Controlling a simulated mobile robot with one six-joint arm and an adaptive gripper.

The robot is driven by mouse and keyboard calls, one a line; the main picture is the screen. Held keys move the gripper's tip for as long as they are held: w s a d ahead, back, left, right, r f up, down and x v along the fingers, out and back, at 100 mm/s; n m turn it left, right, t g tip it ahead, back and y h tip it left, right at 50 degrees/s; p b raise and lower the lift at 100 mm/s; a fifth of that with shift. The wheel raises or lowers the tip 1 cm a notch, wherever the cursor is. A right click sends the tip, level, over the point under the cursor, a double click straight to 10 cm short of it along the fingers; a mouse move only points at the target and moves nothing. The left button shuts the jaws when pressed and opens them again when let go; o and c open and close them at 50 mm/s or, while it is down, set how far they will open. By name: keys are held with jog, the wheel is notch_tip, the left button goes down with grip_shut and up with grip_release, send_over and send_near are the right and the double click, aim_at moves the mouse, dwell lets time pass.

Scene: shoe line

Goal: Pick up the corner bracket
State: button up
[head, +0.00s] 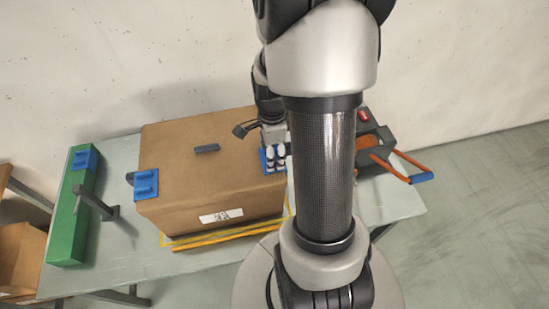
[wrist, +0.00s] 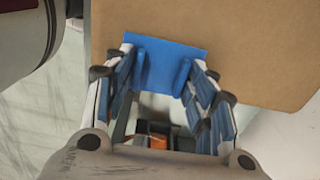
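A blue corner bracket (wrist: 165,58) sits at the edge of the cardboard box (wrist: 240,40) in the wrist view, its flat plate towards the box top and two upright ribs facing me. My gripper (wrist: 163,72) is open, its blue-padded fingers on either side of the ribs with small gaps. In the head view my gripper (head: 275,157) is at the right edge of the box (head: 205,180), and the blue bracket (head: 264,163) shows partly behind the fingers. Another blue bracket (head: 146,184) sits on the box's left edge, and one more (head: 85,160) on the green block (head: 68,215).
A small dark bar (head: 207,148) lies on the box top. A black stand (head: 95,203) is left of the box. A tool with orange handles (head: 385,160) lies right of my arm. The box rests within yellow edging on a grey table (head: 125,265).

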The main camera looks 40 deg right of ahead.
jog(key=c, duration=0.6)
jog(key=shift+r, duration=0.1)
